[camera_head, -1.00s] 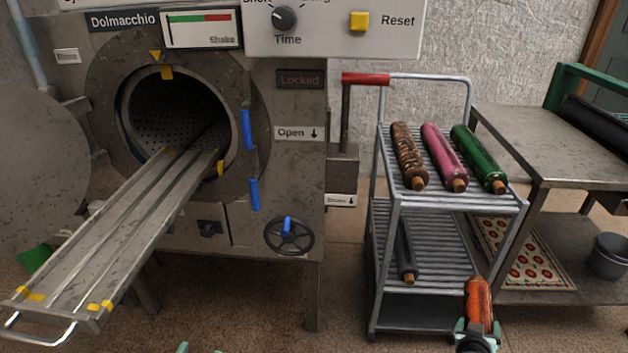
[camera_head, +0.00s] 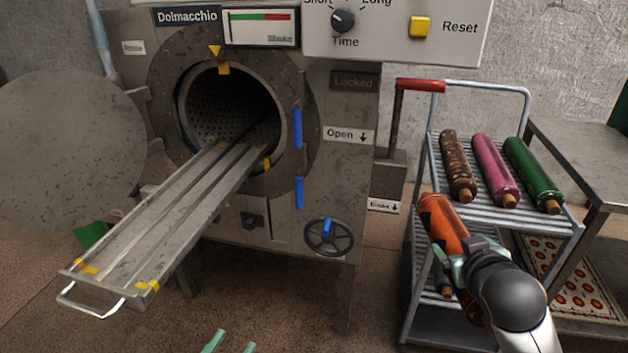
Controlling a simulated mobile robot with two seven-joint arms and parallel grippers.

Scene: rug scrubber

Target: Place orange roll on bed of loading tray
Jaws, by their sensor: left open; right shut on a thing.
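My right gripper (camera_head: 468,252) is shut on the orange roll (camera_head: 443,222) and holds it raised in front of the cart, its far end pointing up and left. The loading tray (camera_head: 165,220) slopes out of the round drum opening of the machine, with yellow marks at its corners and a white handle at its near end. Its bed is bare. My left gripper (camera_head: 230,342) shows only as two green fingertips at the bottom edge, apart and empty, well below and right of the tray's near end.
The cart (camera_head: 572,228) holds brown, pink and green rolls (camera_head: 532,175) on its top shelf. The machine's handwheel (camera_head: 328,236) sticks out between tray and cart. The round door (camera_head: 65,150) stands open at left. A metal table (camera_head: 575,160) is at right.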

